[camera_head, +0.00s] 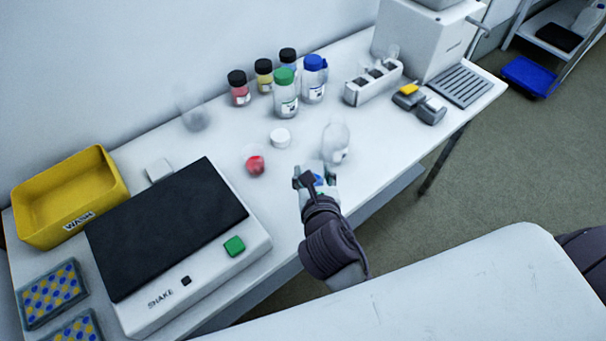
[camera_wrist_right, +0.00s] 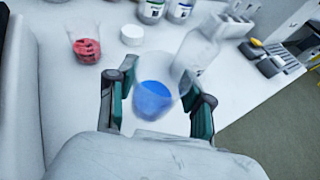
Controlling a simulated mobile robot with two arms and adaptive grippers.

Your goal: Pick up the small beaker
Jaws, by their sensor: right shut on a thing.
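My right gripper (camera_head: 315,180) is shut on a small clear beaker with blue liquid. In the right wrist view this blue-liquid beaker (camera_wrist_right: 153,100) sits between the two fingers of the gripper (camera_wrist_right: 157,108). In the head view it is mostly hidden by the gripper, at the front edge of the bench. I cannot tell whether its base touches the bench. Another small beaker, with red contents (camera_head: 255,164), stands to the left; it also shows in the right wrist view (camera_wrist_right: 86,48). My left gripper is not in view.
A clear glass vessel (camera_head: 336,143) stands just behind the held beaker. A white lid (camera_head: 280,138) and several capped bottles (camera_head: 285,98) stand farther back. A shaker (camera_head: 240,262) and yellow wash tub (camera_head: 30,205) are left. A white rack (camera_head: 357,95) is right.

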